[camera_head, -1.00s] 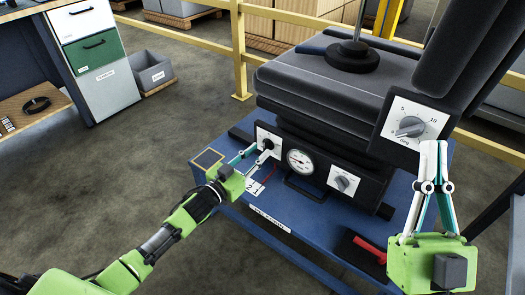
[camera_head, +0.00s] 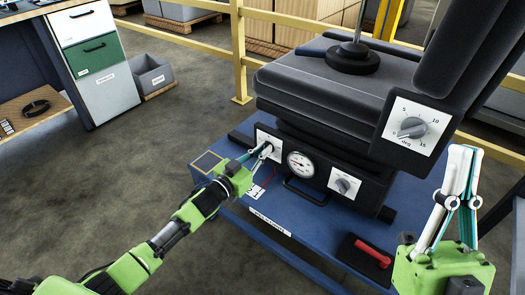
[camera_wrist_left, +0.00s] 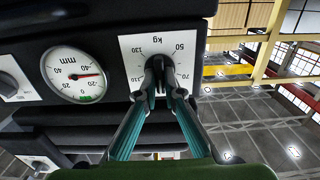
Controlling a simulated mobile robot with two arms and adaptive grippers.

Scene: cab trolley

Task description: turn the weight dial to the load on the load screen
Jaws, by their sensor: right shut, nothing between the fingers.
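The weight dial (camera_wrist_left: 185,46) is a white plate marked kg with a dark knob, on the left of the black seat base. In the head view it (camera_head: 268,137) is partly covered by my gripper. My left gripper (camera_wrist_left: 159,66) has its fingers close together on both sides of the knob, which they largely hide; it also shows in the head view (camera_head: 266,150). The pointer's exact reading is hidden. A small dark panel (camera_head: 207,161) with a pale frame lies on the blue trolley; no load figure is readable. My right gripper (camera_head: 462,152) is shut and empty at the right.
A round mm gauge (camera_head: 300,163) and another knob (camera_head: 343,184) sit beside the dial. A deg dial (camera_head: 411,127) is on the seat's side. A red-handled lever (camera_head: 372,252) is on the blue trolley (camera_head: 310,235). Yellow rails (camera_head: 240,55) stand behind.

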